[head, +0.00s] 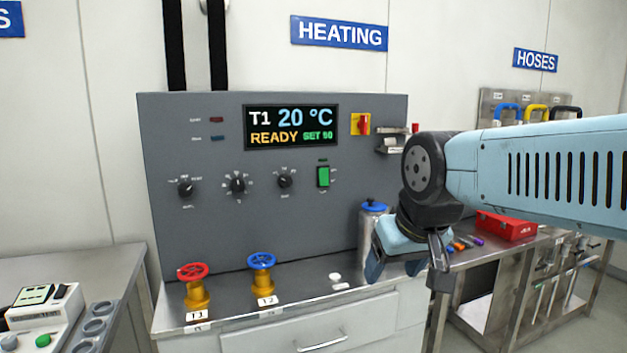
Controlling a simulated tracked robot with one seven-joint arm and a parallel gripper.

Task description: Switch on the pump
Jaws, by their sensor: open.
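A grey heating panel (215,235) stands against the wall under a HEATING sign. Its display (290,127) reads T1 20 °C, READY and a SET value. Three black knobs, left (186,189), middle (238,185) and right (285,181), sit below it. A green switch (323,177) is to their right. A red and yellow rotary switch (362,124) is higher up. The small labels are too blurred to tell which control is the pump's. My gripper (407,266) is open and empty, pointing down in front of the panel's lower right, apart from the controls.
A red valve wheel (193,271) and a blue valve wheel (262,261) stand on yellow bodies on the bench. A metal canister (372,225) with a blue lid is just behind my gripper. A red box (507,226) lies on the right bench. Space before the knobs is clear.

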